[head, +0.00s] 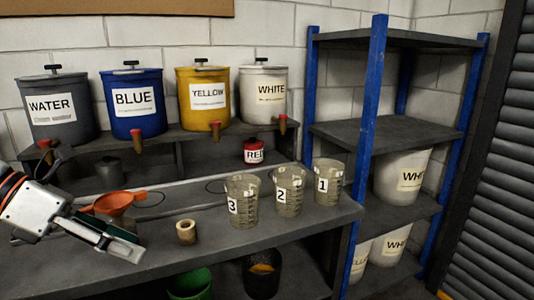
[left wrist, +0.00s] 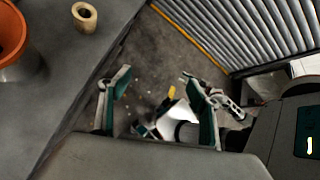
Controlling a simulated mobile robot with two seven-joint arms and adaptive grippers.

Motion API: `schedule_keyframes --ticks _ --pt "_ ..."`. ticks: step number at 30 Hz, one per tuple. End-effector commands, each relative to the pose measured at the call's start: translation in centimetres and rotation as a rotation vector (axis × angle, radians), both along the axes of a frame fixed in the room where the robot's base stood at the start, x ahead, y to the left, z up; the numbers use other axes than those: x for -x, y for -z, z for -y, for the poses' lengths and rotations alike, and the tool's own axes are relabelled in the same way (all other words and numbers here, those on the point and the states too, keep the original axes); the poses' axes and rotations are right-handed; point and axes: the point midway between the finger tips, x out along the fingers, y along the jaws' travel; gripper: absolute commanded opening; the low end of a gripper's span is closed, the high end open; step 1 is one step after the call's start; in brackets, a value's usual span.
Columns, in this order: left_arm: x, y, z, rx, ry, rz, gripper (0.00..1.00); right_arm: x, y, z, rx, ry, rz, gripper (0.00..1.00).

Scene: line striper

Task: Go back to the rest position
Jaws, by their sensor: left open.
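My left gripper (head: 122,246) reaches in from the left of the head view, above the front edge of the workbench (head: 300,234). In the left wrist view its two fingers (left wrist: 157,88) stand wide apart with nothing between them. Below them are the floor and a blurred white and dark shape. An orange funnel (head: 118,203) is just behind the gripper on the bench, and it is partly cut off in the left wrist view (left wrist: 10,35). A tan tape roll (head: 186,232) lies to the gripper's right, apart from it. My right gripper cannot be made out.
Clear measuring cups 3 (head: 242,205), 2 (head: 290,192) and 1 (head: 328,183) stand on the bench's right half. Paint drums, including a blue one (head: 133,112), line the raised shelf behind. A blue-framed rack (head: 371,110) stands to the right. Buckets (head: 190,284) sit below the bench.

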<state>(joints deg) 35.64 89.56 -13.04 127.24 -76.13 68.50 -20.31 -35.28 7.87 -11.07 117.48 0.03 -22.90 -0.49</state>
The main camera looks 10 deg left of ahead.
Motion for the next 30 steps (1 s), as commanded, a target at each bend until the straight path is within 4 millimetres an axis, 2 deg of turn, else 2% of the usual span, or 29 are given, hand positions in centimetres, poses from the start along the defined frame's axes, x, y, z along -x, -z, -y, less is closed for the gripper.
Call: schedule_keyframes --ticks 1,6,9,14,17,20,23,24,26,27,30 --pt "-0.2 0.2 1.6 0.09 0.007 -0.025 0.63 -0.2 -0.5 -0.2 -0.005 0.001 0.005 0.32" --pt "-1.5 0.8 6.5 0.458 -0.029 -0.145 0.63 -0.1 -0.9 -0.2 -0.009 0.002 0.001 0.32" --pt "-2.7 1.3 8.4 0.697 -0.103 -0.242 0.63 0.0 -1.2 -0.2 -0.011 0.002 0.001 0.32" --pt "-5.2 3.7 9.2 1.056 -0.299 -0.42 0.63 0.2 -1.5 -0.4 -0.018 0.001 -0.005 0.32" --pt "-6.6 6.8 8.6 1.259 -0.47 -0.544 0.63 0.6 -1.7 -0.5 -0.021 0.0 -0.01 0.32" --pt "-7.3 11.4 7.7 1.437 -0.673 -0.678 0.63 0.8 -2.0 -0.7 -0.027 -0.001 -0.014 0.32" --pt "-6.9 17.3 6.7 1.587 -0.905 -0.821 0.63 1.0 -2.3 -0.8 -0.031 -0.001 -0.016 0.32" --pt "-6.3 19.9 6.4 1.639 -1.007 -0.879 0.63 1.0 -2.3 -0.8 -0.033 -0.002 -0.017 0.32" --pt "-5.0 23.9 6.2 1.702 -1.156 -0.964 0.63 1.0 -2.4 -0.9 -0.034 -0.001 -0.018 0.32" --pt "-3.9 26.5 6.2 1.735 -1.253 -1.017 0.63 1.0 -2.5 -0.9 -0.035 0.0 -0.019 0.32" --pt "-0.4 32.4 6.6 1.791 -1.487 -1.145 0.63 1.0 -2.8 -0.9 -0.039 0.001 -0.017 0.32"
